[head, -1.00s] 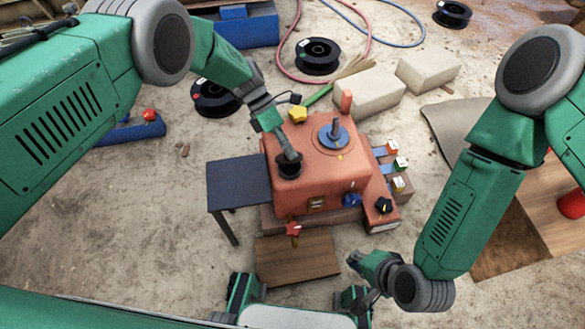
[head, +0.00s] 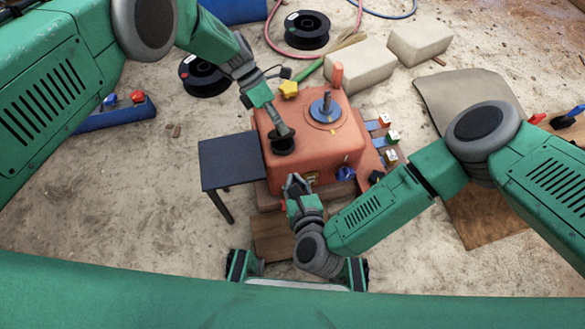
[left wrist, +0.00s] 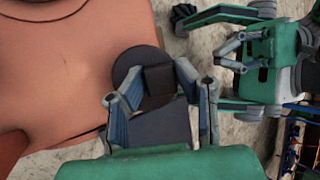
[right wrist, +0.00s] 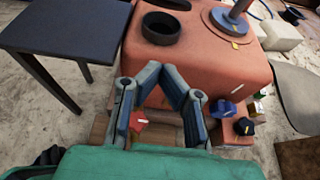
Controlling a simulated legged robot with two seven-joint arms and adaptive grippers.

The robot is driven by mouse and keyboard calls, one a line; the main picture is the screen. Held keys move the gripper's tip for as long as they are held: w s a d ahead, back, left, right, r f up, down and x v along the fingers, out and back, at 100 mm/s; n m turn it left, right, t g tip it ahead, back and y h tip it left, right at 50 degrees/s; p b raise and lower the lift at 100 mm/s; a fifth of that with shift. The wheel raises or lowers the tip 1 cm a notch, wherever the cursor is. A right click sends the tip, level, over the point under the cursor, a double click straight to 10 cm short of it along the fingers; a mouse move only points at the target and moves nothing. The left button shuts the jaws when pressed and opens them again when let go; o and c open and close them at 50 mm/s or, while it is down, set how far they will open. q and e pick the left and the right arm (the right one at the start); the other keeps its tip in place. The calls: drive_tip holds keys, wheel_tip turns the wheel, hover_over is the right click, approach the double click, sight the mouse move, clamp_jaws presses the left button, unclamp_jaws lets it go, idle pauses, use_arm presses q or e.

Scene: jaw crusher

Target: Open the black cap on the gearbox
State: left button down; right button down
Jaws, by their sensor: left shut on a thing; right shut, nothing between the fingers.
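The orange gearbox (head: 300,165) stands in the middle of the head view. My left gripper (head: 284,132) reaches down from above and is shut on the black cap (left wrist: 160,80) at the gearbox's top left. In the right wrist view a dark round piece (right wrist: 172,4) shows above a black ring (right wrist: 162,28) on the gearbox top, seemingly with a gap between them. In the head view the gripper partly hides the cap. My right gripper (head: 294,184) is shut and empty, close to the gearbox's front face; its tips (right wrist: 165,75) show below the ring.
A dark side table (head: 230,160) stands left of the gearbox. A disc with a post (head: 326,108), a yellow knob (head: 289,89) and a blue knob (head: 345,173) are on the gearbox. A red knob (right wrist: 137,121) is low at its front. Pale blocks (head: 358,68) lie behind.

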sight(285, 153)
use_arm(q)
drive_tip(key=shift+w+a+f, duration=0.1)
drive_tip(key=shift+a, duration=0.3)
use_arm(e)
drive_tip(key=x, duration=0.7)
drive_tip(key=shift+w+a, duration=0.1)
drive_tip(key=shift+w, duration=0.1)
drive_tip(key=shift+w+a+r, duration=0.2)
drive_tip(key=shift+w+r, duration=0.3)
drive_tip(key=shift+w, duration=0.1)
drive_tip(key=shift+w+a+r, duration=0.2)
drive_tip(key=shift+w+r, duration=0.6)
drive_tip(key=shift+r, duration=0.15)
